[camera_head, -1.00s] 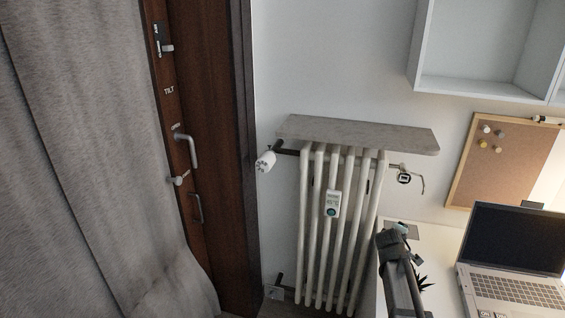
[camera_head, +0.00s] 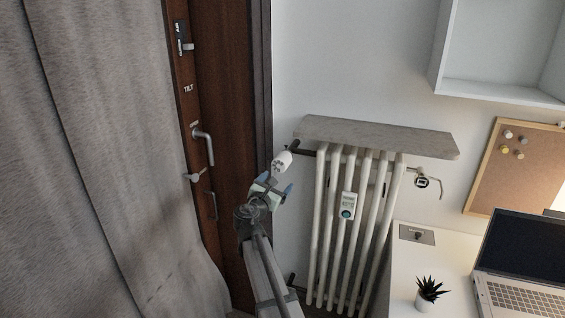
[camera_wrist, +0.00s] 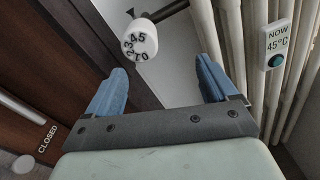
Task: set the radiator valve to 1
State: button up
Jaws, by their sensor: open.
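The radiator valve (camera_head: 282,161) is a white round knob on a dark pipe at the radiator's upper left. In the wrist view the knob (camera_wrist: 142,42) shows black digits 0 to 5 on its face. A black triangle mark (camera_wrist: 130,12) sits above it; the 4 and 5 side looks nearest, but I cannot tell the exact setting. My gripper (camera_head: 270,184) is open and empty, just below and left of the valve. In the wrist view its blue fingers (camera_wrist: 160,65) are spread, with the knob beyond them, left of centre and untouched.
The ribbed radiator (camera_head: 334,220) carries a 45°C display (camera_head: 348,205) and a stone shelf (camera_head: 375,136). A brown door frame (camera_head: 232,130) with handles and a grey curtain (camera_head: 100,160) stand left. A desk with a laptop (camera_head: 520,250) and plant (camera_head: 428,294) is at right.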

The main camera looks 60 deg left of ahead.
aim_at(282, 161)
jog(key=shift+n+y, duration=0.4)
jog(key=shift+n, duration=0.2)
jog(key=x, duration=0.4)
jog(key=s+a+x, duration=0.1)
jog(key=x, duration=0.3)
jog(key=r+x, duration=0.1)
jog(key=x, duration=0.4)
jog(key=shift+s+a, duration=0.35)
jog(key=shift+s, duration=0.05)
jog(key=shift+c, duration=0.2)
jog(key=c, duration=1)
